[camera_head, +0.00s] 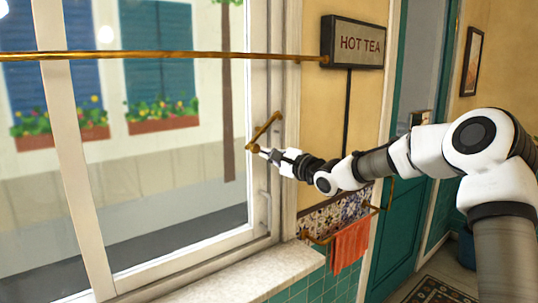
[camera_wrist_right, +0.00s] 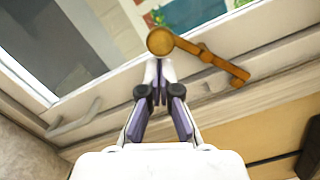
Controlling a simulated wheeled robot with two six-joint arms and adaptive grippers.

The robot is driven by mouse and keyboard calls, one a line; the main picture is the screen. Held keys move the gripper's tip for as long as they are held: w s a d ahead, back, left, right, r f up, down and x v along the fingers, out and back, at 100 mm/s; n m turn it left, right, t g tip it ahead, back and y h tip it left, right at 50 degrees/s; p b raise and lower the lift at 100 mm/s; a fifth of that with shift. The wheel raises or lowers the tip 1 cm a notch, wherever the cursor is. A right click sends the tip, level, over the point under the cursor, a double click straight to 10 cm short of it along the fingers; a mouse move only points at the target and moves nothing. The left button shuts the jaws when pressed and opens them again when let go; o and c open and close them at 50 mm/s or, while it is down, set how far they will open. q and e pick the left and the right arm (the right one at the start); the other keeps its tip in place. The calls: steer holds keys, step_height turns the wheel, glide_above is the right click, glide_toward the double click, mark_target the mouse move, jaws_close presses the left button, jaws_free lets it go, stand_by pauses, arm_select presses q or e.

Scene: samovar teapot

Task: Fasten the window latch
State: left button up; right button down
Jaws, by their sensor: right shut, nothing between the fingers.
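The brass window latch (camera_head: 264,131) is on the right side of the window frame (camera_head: 258,75). In the head view its lever slants, with a round knob at the lower left and the other end at the upper right. My right gripper (camera_head: 256,150) is at the knob end, its fingers shut. In the right wrist view the latch (camera_wrist_right: 204,56) lies just past the shut fingertips (camera_wrist_right: 158,65), with its round knob right at the tips. Whether the tips touch the knob I cannot tell. My left gripper does not show.
A brass rod (camera_head: 160,55) crosses the window above the latch. A "HOT TEA" sign (camera_head: 357,43) hangs on the wall to the right. Below are a pale sill (camera_head: 235,275) and an orange towel (camera_head: 350,245) on a rail. A teal door (camera_head: 400,225) is farther right.

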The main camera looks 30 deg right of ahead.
steer(key=shift+s+a+r+m+h+p, duration=0.15)
steer(key=shift+a+r+m+p, duration=0.75)
steer(key=shift+p, duration=1.15)
steer(key=shift+a+r+m+h+p, duration=0.15)
steer(key=shift+a+r+m+p, duration=0.3)
steer(key=shift+m+p, duration=1.25)
steer(key=shift+r+n+p, duration=0.1)
steer(key=shift+n+p, duration=0.3)
steer(key=shift+p, duration=0.1)
